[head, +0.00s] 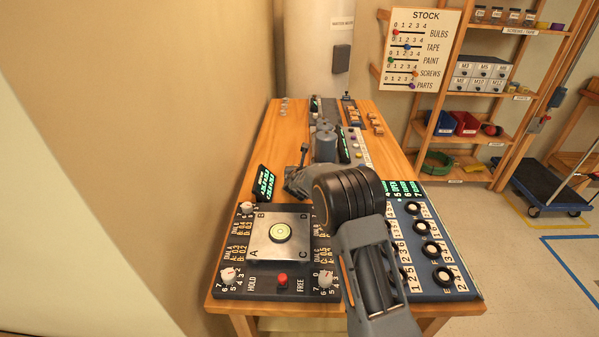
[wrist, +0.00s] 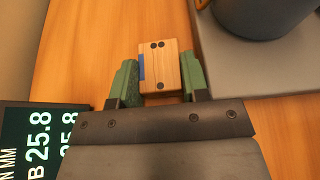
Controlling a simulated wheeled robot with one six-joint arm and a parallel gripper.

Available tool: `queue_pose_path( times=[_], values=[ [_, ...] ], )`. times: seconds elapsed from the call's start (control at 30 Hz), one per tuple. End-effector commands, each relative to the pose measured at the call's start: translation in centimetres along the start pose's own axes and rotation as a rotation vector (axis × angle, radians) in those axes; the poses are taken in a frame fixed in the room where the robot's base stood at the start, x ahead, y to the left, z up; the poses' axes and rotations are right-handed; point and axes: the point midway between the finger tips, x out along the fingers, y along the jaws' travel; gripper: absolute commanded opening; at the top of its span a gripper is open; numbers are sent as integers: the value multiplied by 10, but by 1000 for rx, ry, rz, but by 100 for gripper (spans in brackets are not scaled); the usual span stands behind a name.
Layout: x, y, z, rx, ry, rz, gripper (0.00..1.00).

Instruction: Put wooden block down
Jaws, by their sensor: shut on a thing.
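A small pale wooden block (wrist: 170,68) with dark dots and a blue patch on its left edge shows in the wrist view. My gripper (wrist: 160,78) is shut on it, with a green finger on either side. Orange-brown wood lies behind the block. I cannot tell from this view how far the block is above that surface. In the head view my own arm covers the middle of the bench, and I cannot make out the block there.
The wooden bench (head: 258,157) carries a dial panel (head: 245,283) at the front left and a numbered panel (head: 459,286) at the right. In the wrist view a grey plate with a dark pot (wrist: 262,14) is at the upper right. A lit display (wrist: 38,140) is at the lower left.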

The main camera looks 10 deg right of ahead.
Motion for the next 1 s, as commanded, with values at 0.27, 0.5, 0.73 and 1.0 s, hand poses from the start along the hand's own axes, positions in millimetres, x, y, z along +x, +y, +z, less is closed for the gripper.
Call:
queue_pose_path(
  times=[0.27, 0.5, 0.73, 1.0],
  values=[
    [1, 0, -3, 1, 0, 0, 44],
    [1, 0, -2, 0, 0, 0, 52],
    [-5, 0, 1, 0, 0, 1, 52],
    [-54, 1, 1, 1, -1, 2, 52]
  ],
)
